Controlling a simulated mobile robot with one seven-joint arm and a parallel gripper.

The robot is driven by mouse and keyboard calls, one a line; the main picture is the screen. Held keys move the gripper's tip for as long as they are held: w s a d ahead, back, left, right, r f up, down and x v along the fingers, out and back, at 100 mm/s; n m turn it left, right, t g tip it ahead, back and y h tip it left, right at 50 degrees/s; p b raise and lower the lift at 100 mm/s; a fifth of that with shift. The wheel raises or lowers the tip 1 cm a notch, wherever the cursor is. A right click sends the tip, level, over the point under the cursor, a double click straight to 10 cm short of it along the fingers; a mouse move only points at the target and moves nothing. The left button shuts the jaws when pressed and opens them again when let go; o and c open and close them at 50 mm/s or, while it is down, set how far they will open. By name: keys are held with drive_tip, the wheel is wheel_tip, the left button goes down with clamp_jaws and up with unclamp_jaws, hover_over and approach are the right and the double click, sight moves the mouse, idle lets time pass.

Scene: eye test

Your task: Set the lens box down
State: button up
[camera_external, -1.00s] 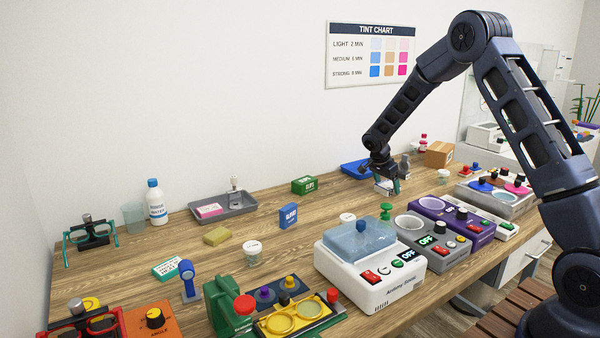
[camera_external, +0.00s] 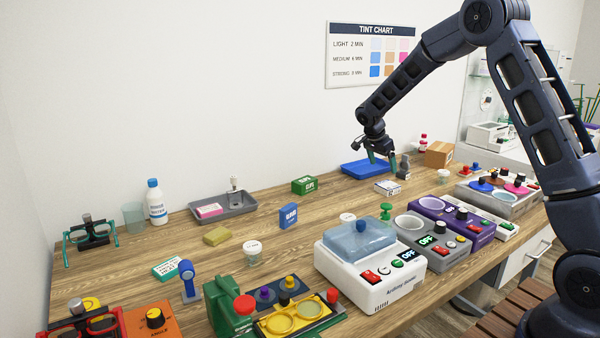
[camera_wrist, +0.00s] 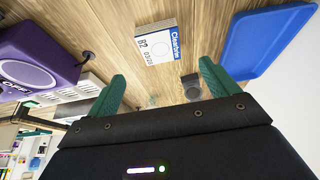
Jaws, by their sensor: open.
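The lens box (camera_external: 387,187), white with a blue strip, lies flat on the wooden table in front of the blue tray.
The blue tray (camera_external: 357,172) lies behind the box, and a small dark grey object (camera_external: 404,167) stands to its right. Bare table lies left of the box.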

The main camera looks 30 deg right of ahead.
drive_tip(key=s+a+r+n+t+y, duration=0.1)
drive_tip(key=s+a+r+n, duration=0.3)
drive_tip(key=s+r, duration=0.6)
drive_tip(key=s+a+r+n+t+y, duration=0.1)
drive_tip(key=s+a+r+n, duration=0.3)
drive_tip(key=s+r, duration=0.65)
drive_tip(key=s+a+n+t, duration=0.1)
drive_tip(key=s+a+n, duration=0.1)
drive_tip(key=s, duration=0.7)
drive_tip(key=s+a+n+y, duration=0.1)
drive_tip(key=s+a+n, duration=0.2)
drive_tip(key=s, duration=0.7)
drive_tip(key=s+a+n+t+y, duration=0.1)
drive_tip(key=s+a+n, duration=0.1)
drive_tip(key=s+n, duration=0.3)
drive_tip(key=s, duration=0.4)
drive_tip(key=shift+s+a+r+t, duration=0.25)
drive_tip(key=shift+a+r+t, duration=0.05)
drive_tip(key=shift+a+r, duration=0.1)
